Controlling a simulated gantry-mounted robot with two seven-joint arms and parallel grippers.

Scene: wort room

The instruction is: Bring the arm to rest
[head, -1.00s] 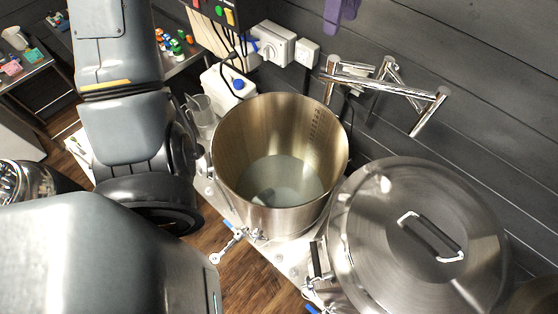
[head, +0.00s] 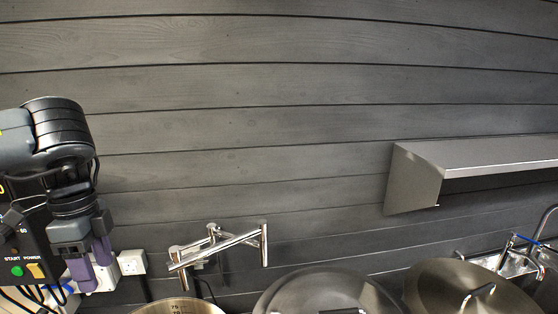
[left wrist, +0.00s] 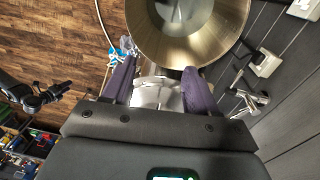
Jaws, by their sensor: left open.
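My left gripper (head: 90,262) hangs at the left of the head view, in front of the wall and beside the control box. Its two purple fingers also frame the left wrist view (left wrist: 158,88), spread apart. A white thing shows between and beyond them, but nothing is visibly gripped. The open steel pot (left wrist: 190,50) lies beyond the fingertips in the left wrist view. A dark jointed arm (left wrist: 30,95), apparently my right one, shows at the left there; its jaws are too small to read.
The control box (head: 25,245) and a white socket (head: 132,262) are near the left gripper. A chrome folding wall arm (head: 218,246) sits above the open pot's rim (head: 180,307). Lidded pots (head: 325,290) line the bottom. A steel shelf (head: 480,155) juts out right. The upper wall is clear.

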